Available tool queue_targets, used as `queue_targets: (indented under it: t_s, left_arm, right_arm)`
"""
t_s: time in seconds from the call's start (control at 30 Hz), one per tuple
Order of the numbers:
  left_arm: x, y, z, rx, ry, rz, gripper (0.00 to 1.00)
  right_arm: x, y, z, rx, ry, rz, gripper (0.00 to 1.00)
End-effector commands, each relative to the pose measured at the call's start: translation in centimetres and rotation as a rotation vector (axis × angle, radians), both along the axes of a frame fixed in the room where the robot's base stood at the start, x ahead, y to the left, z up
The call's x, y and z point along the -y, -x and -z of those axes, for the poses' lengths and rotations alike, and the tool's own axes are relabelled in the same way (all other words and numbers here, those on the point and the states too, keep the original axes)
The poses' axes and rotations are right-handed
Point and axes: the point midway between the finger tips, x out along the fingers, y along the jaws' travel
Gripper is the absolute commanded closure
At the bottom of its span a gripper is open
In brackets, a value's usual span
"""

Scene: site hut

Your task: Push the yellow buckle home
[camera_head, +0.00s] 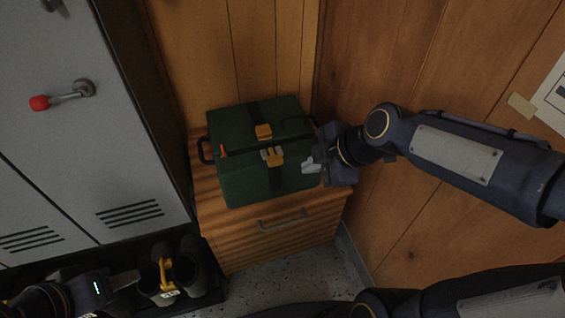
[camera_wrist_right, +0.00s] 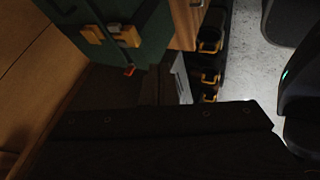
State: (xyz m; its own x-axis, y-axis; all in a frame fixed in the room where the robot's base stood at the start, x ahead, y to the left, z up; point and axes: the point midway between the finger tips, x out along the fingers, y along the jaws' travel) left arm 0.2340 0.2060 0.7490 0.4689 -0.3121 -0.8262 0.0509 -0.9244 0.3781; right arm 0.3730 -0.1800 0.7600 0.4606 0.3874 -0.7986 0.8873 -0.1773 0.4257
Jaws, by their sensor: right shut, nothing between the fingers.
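A dark green box (camera_head: 240,185) stands on a wooden drawer unit, with a black strap (camera_head: 275,180) over its lid and down its front. The yellow buckle shows as two pieces on the strap: one on the lid (camera_head: 263,131), one at the front's upper edge (camera_head: 273,157). In the right wrist view the two pieces (camera_wrist_right: 92,34) (camera_wrist_right: 124,37) look slightly apart. My right gripper (camera_head: 311,165) is shut and empty at the box's right side, right of the buckle; contact is unclear. My left gripper (camera_head: 128,278) is low at the left, beside boots; its fingers are unclear.
The wooden drawer unit (camera_head: 275,240) stands against a wood-panelled wall. Grey lockers (camera_head: 100,130) with a red-knobbed handle (camera_head: 40,103) are at left. Boots (camera_head: 190,272) with yellow parts stand on a black rack below. An orange tab (camera_head: 223,151) sits at the box's left.

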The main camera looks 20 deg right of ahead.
Motion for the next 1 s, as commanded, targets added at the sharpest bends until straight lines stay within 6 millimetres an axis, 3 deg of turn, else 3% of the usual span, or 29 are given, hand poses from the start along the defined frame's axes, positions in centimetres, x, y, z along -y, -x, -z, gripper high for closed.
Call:
queue_targets:
  t_s: [0.5,0.7,1.0]
  left_arm:
    - [0.0,0.0,3.0,0.0,0.0,0.0,0.64]
    - [0.0,0.0,3.1,0.0,0.0,0.0,0.64]
    - [0.0,0.0,3.2,0.0,0.0,0.0,0.64]
  right_arm:
    - [-3.9,-4.4,8.2,-0.003,-0.002,-0.005,1.0]
    - [-3.9,-7.4,7.8,0.001,-0.002,0.0,1.0]
    - [-3.8,-8.4,7.7,-0.001,-0.001,-0.001,1.0]
